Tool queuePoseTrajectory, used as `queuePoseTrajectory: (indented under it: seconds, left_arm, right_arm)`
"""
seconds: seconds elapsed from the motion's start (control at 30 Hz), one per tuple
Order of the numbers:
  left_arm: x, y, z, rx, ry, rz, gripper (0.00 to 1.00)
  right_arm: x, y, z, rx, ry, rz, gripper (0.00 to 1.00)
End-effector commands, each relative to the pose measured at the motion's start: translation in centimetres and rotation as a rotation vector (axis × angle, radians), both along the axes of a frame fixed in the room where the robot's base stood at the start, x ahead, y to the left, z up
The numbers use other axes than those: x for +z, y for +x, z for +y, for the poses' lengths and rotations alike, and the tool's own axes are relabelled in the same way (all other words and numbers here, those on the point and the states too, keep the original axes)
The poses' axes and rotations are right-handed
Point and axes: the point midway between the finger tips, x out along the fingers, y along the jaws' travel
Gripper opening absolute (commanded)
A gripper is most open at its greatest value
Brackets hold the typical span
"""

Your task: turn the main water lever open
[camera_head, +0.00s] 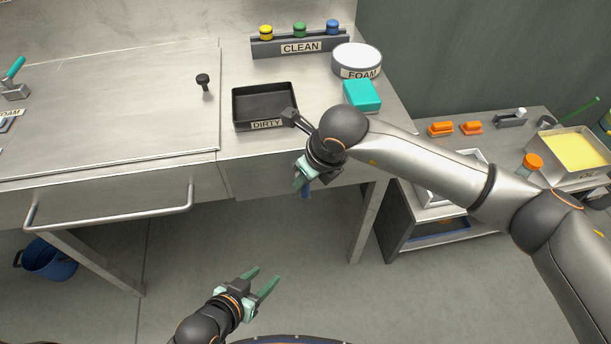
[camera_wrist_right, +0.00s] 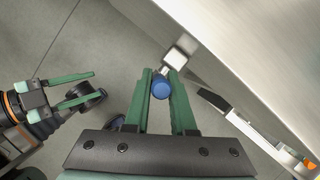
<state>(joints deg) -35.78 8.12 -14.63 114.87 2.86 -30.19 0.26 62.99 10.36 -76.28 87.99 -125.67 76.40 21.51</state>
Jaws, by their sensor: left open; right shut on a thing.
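A blue-ended part, which looks like the water lever, shows in the right wrist view (camera_wrist_right: 161,86) between the fingers of my right gripper (camera_wrist_right: 161,98). A pale metal block (camera_wrist_right: 181,50) is beside its far end, close to the counter's side.
The counter (camera_head: 185,185) has a drawer handle (camera_head: 110,207) at its front. On top are a black DIRTY tray (camera_head: 240,117), a FOAM tub (camera_head: 358,60), a teal block (camera_head: 362,95) and a teal-handled lever (camera_head: 15,68). A side table stands at right. The floor around my left gripper is clear.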

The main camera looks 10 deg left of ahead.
Motion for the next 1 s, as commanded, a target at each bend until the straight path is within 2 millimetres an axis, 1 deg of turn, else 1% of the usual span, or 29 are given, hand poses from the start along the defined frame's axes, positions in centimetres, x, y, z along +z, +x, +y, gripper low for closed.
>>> queuePoseTrajectory:
  seconds: [0.03, 0.07, 0.3, 0.57, 0.67, 0.77, 1.0]
  left_arm:
    - [-0.1, -0.1, 0.0, 0.000, 0.000, 0.003, 0.50]
    - [-0.1, -0.2, 0.0, 0.000, 0.000, 0.004, 0.50]
    - [-0.3, -0.4, 0.1, 0.001, 0.001, 0.011, 0.50]
    - [-0.3, -0.4, 0.1, 0.002, 0.002, 0.011, 0.50]
    - [-0.2, -0.4, 0.1, 0.002, 0.001, 0.010, 0.50]
    - [-0.1, -0.4, 0.1, 0.003, 0.002, 0.010, 0.50]
    - [0.2, -0.2, 0.1, 0.003, 0.001, 0.001, 0.50]
  right_arm:
    - [0.0, 0.1, 0.0, 0.002, 0.000, -0.004, 0.00]
    - [0.0, 0.1, 0.0, 0.003, -0.001, -0.004, 0.26]
    - [0.0, 0.0, 0.0, 0.003, 0.000, -0.001, 0.53]
    - [0.1, 0.0, 0.0, 0.002, 0.001, 0.000, 0.53]
    - [0.7, -0.1, -0.2, 0.001, 0.002, -0.001, 0.53]
    - [2.0, -0.5, -0.6, 0.003, 0.002, -0.003, 0.53]
    - [6.9, -1.7, -2.1, 0.003, 0.002, -0.006, 0.53]
